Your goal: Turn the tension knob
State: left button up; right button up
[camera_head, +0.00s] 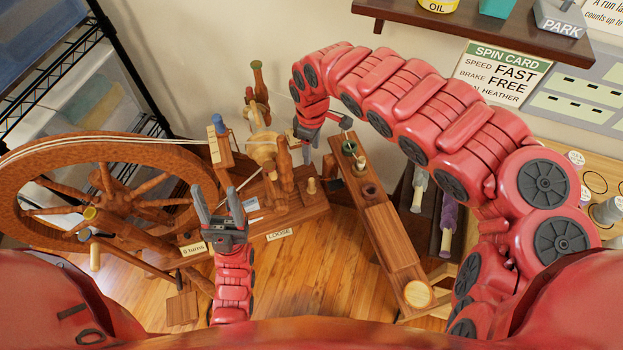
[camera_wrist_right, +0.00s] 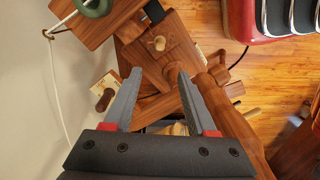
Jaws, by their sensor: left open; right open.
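The spinning wheel's tension knob appears to be the small pale wooden knob (camera_head: 311,186) standing on the right end of the wooden base, near a "LOOSE" label (camera_head: 279,234). What looks like the same round knob (camera_wrist_right: 159,43) shows in the right wrist view, beyond the open fingertips and roughly between them, apart from them. My right gripper (camera_head: 308,135) is up and behind the knob, near the flyer posts; in its wrist view the fingers (camera_wrist_right: 160,73) are spread and empty. My left gripper (camera_head: 217,195) is open and empty, fingers upward, in front of the base.
The large drive wheel (camera_head: 105,190) stands left. A wooden plank stand with a green ring (camera_head: 349,147) is right of the knob, close to my right arm. An "8 turns" label (camera_head: 194,249) is on the base. A shelf (camera_head: 480,30) hangs above; wire shelving stands far left.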

aim_at(311, 180)
notch_tip(311, 180, down, 17)
jog(key=b, duration=0.3)
jog(key=shift+a+r+b, duration=0.1)
jog(key=shift+r+b, duration=0.05)
jog(key=shift+b, duration=0.15)
jog(key=shift+f, duration=0.4)
grip_shut()
